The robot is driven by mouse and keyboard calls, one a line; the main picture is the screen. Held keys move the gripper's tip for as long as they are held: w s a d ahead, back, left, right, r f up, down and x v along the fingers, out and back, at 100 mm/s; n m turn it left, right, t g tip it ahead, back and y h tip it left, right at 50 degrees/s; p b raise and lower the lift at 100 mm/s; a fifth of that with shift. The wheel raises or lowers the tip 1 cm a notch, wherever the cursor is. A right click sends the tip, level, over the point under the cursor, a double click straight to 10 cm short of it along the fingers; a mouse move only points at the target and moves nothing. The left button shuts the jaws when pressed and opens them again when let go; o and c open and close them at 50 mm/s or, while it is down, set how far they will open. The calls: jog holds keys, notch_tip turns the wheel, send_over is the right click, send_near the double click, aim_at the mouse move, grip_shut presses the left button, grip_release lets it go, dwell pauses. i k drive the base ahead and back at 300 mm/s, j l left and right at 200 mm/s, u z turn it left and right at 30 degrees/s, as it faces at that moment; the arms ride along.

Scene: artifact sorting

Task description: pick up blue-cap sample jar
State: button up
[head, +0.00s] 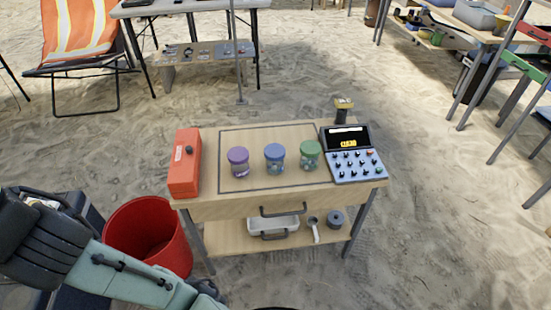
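The blue-cap sample jar (275,158) stands upright on the small wooden table (225,205), in the middle of a row of three jars. It is clear with a blue lid, and small contents show inside. A purple-cap jar (238,162) stands to its left and a green-cap jar (310,155) to its right, with small gaps between them. All three are inside a dark outlined rectangle on the tabletop. My arm enters at the lower left and runs to the bottom edge. My gripper is not visible, and nothing touches the jars.
A red box (185,170) stands at the table's left end. A device with a screen and knobs (352,155) is at the right end. A red bucket (150,235) stands on the sand at left. The lower shelf (235,240) holds a white bin (273,226).

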aim_at(273, 168)
jog(key=l+z, duration=0.25)
jog(key=z, duration=0.15)
jog(key=i+l+z, duration=0.1)
jog(key=l+z, duration=0.15)
jog(key=z, duration=0.15)
